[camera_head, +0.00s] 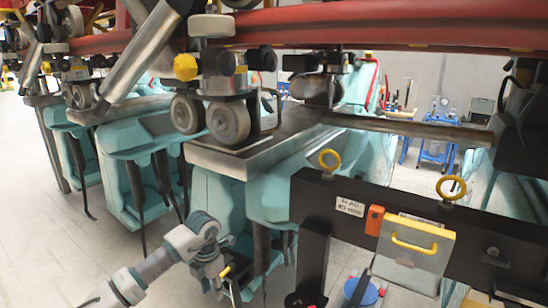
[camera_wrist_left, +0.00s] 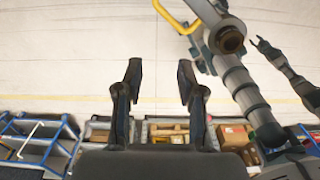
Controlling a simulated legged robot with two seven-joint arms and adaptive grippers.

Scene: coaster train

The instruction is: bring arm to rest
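My left arm comes in from the bottom left of the head view, bent at a grey joint. Its gripper (camera_head: 230,285) hangs low in front of the teal seats, near the bottom edge. In the left wrist view the two dark fingers of my left gripper (camera_wrist_left: 160,75) stand well apart with nothing between them. Pale floor shows beyond them. At the upper right of that view is a slim grey limb with a dark claw-like end (camera_wrist_left: 265,46). It may be my right arm and gripper, but its fingers are too small to judge. The head view shows no right gripper.
The coaster train's teal seats (camera_head: 225,205), wheels (camera_head: 229,122) and red rail (camera_head: 370,25) fill the head view. A dark beam (camera_head: 400,225) with yellow eyebolts (camera_head: 330,159) stands at right. Blue carts (camera_wrist_left: 40,140) and boxes (camera_wrist_left: 235,137) line the wrist view's bottom. Open floor (camera_head: 40,220) lies left.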

